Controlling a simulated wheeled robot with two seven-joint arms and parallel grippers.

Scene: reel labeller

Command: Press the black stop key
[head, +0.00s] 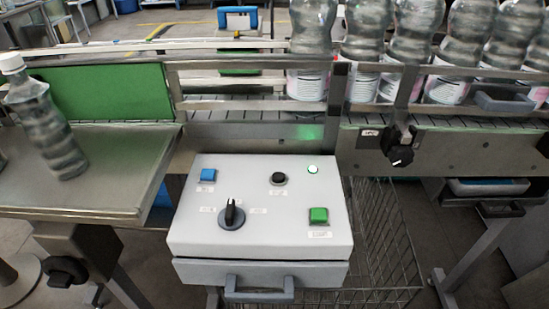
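The control box (262,252) is light grey with a sloped top and stands in front of the conveyor. A small round black key (278,179) sits at the upper middle of its top, with a label under it too small to read. A black rotary knob (232,214) is at the lower left. A small round lamp (312,169) at the upper right glows white-green. Neither of my grippers shows in the head view.
Several clear labelled bottles (362,45) stand on the conveyor behind rails at the right. One white-capped bottle (45,120) stands tilted in view on the metal table (120,165) at left. A wire basket (383,240) is right of the box. Space above the box is clear.

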